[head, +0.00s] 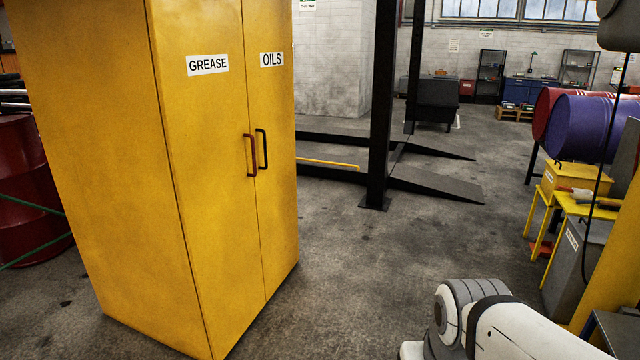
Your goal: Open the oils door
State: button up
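A tall yellow cabinet (110,150) stands on the left in the head view. The oils door (276,200) is its right door, with a white OILS label (271,59) near the top and a black handle (265,149). The oils door is shut. The grease door (212,200) beside it has a GREASE label (208,65) and a dark red handle (248,156); it is also shut. The two handles are close together at the middle seam. Part of my white and grey arm shows at the bottom right, apart from the cabinet. My gripper is out of view.
Open concrete floor (345,265) lies in front of the oils door. A black lift post (381,110) and ramp (435,183) stand behind. Red and blue drums (585,126), a yellow stand (548,205) and a grey bin (574,262) are on the right. A dark red drum (28,190) is at far left.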

aim_at(267, 30)
jog(key=u, duration=0.3)
jog(key=i, duration=1.75)
jog(key=u, duration=0.6)
jog(key=i, duration=1.65)
jog(key=u, duration=0.2)
